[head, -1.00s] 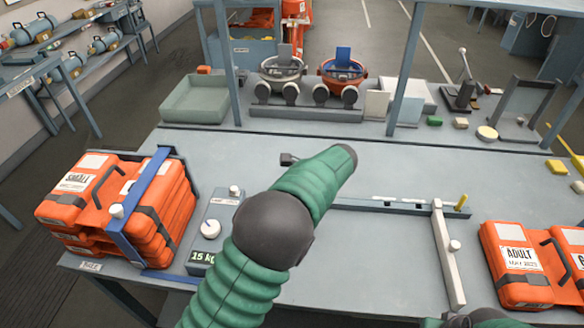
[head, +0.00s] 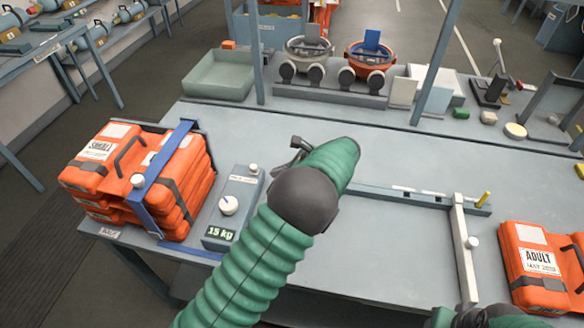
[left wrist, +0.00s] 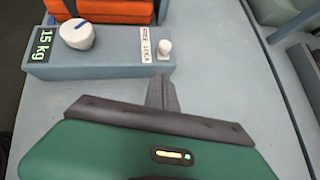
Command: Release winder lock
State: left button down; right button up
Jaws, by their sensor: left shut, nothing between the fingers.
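The winder box (head: 232,210) is a grey-blue box with a dial and a "15 kg" readout, standing next to the strapped orange stack. A small white lock knob (head: 253,169) sits at its far end. In the left wrist view this knob (left wrist: 165,47) stands beside a label that seems to read "FREE LOCK". My left gripper (head: 297,143) is shut and empty, to the right of the box in the head view. In the left wrist view its fingertips (left wrist: 160,80) point at the box end just below the knob, apparently apart from it. My right gripper's fingers are not visible.
Orange packs (head: 110,160) are stacked under a blue strap frame (head: 172,170) left of the box. A rail with a white crossbar (head: 463,250) lies to the right, with more orange packs (head: 535,265) beyond. Shelf posts stand behind. The middle bench is clear.

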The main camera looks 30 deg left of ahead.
aim_at(253, 168)
pick_arm(q)
jog(key=a, duration=0.4)
jog(key=shift+w+a+f, duration=0.1)
jog(key=shift+a+f, duration=0.3)
jog(key=shift+d, duration=0.1)
